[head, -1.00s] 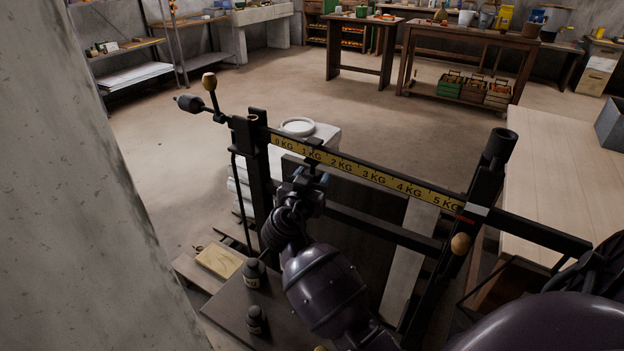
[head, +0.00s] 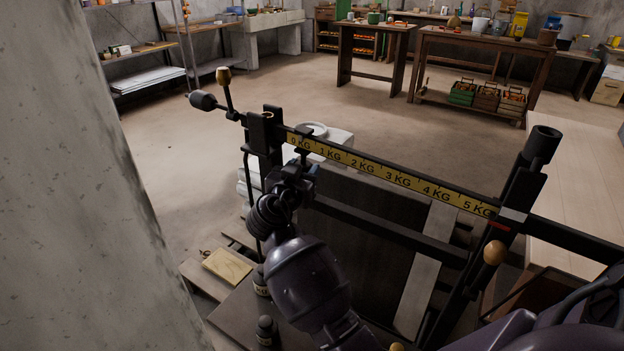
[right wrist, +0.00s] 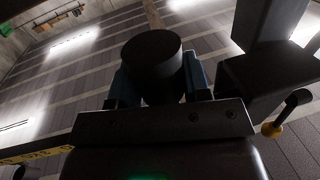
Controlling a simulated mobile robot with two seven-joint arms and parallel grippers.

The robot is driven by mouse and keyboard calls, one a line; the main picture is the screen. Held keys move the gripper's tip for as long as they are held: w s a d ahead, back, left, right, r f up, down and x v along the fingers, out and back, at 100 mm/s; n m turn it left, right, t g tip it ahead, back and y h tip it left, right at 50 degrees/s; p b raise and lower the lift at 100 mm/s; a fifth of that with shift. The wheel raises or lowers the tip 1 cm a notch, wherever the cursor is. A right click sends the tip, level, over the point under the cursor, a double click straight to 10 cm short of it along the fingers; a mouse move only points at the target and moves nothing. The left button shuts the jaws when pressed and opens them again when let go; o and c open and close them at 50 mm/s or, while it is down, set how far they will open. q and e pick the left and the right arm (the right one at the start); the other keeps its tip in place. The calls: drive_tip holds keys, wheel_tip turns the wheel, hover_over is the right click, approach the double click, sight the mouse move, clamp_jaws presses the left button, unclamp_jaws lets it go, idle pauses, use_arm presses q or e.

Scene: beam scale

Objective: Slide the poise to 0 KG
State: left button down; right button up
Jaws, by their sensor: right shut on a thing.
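The dark beam with its yellow scale strip (head: 395,179) runs from upper left to lower right in the head view. The poise hangs on it by a dark hanger (head: 303,137) close to the 0 KG mark, at the left end of the strip. My right gripper (head: 302,174) is just below the beam and is shut on the poise. In the right wrist view the poise (right wrist: 152,60) is a black cylinder between the blue-padded fingers (right wrist: 155,85). My gripper and arm hide most of the poise in the head view. My left gripper is not in view.
A dark post (head: 265,150) stands at the beam's left end, with a counterweight (head: 203,100) beyond it. A thicker post (head: 520,190) stands on the right. A concrete pillar (head: 90,210) fills the left edge. A pale table (head: 585,200) is on the right.

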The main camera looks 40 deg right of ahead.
drive_tip(key=shift+w+a, duration=0.1)
drive_tip(key=shift+w, duration=0.15)
drive_tip(key=shift+r, duration=0.15)
drive_tip(key=o, duration=1)
drive_tip(key=shift+o, duration=1.4)
drive_tip(key=shift+w+a, duration=0.1)
drive_tip(key=shift+w, duration=0.05)
